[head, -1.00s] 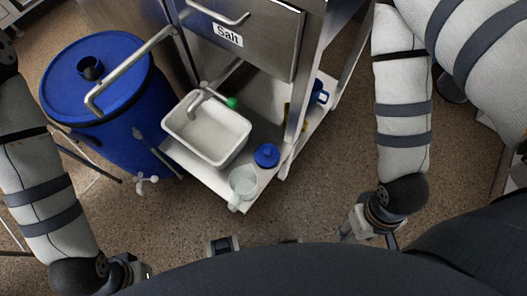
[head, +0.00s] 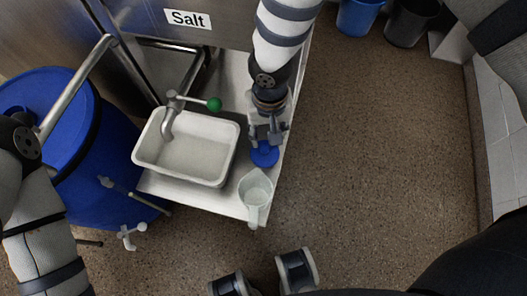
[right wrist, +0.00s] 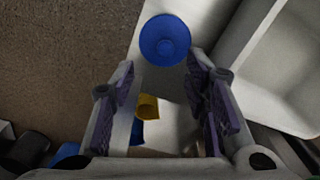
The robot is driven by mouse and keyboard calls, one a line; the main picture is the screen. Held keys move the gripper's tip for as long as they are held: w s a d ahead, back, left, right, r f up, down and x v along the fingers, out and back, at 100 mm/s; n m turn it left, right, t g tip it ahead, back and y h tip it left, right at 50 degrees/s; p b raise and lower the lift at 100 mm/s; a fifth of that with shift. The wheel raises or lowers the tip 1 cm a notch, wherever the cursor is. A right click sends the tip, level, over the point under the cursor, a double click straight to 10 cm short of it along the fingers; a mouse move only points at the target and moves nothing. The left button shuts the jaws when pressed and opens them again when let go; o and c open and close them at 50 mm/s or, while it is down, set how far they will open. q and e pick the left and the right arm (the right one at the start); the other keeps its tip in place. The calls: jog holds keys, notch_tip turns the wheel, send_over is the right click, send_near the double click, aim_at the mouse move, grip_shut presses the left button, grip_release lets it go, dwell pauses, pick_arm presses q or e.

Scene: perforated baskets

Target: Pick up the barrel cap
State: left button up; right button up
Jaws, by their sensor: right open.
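The barrel cap, a round blue cap with a raised middle, (head: 265,156) lies on the metal shelf beside the white tub, near the shelf's right edge. My right gripper (head: 266,141) is just above it, reaching down, partly covering its far side. In the right wrist view the whole cap (right wrist: 165,40) shows, just beyond and between the fingertips. The right gripper (right wrist: 162,66) is open, with nothing between its fingers. My left arm is at the left edge of the head view; its gripper is not in view.
A white tub (head: 143,148) stands left of the cap under a tap with a green knob (head: 214,104). A clear jug (head: 255,190) stands close in front of the cap. A blue barrel (head: 110,190) is at left. Yellow and blue items (right wrist: 147,106) show in the wrist view.

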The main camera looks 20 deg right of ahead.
aim_at(265, 148)
jog(key=f, duration=0.3)
jog(key=f+b, duration=0.1)
jog(key=f, duration=0.5)
jog(key=shift+w+a+b, duration=0.15)
jog(key=shift+a+b, duration=0.15)
jog(key=shift+a, duration=0.05)
jog(key=shift+r, duration=0.1)
jog(key=shift+c, duration=0.2)
grip_shut()
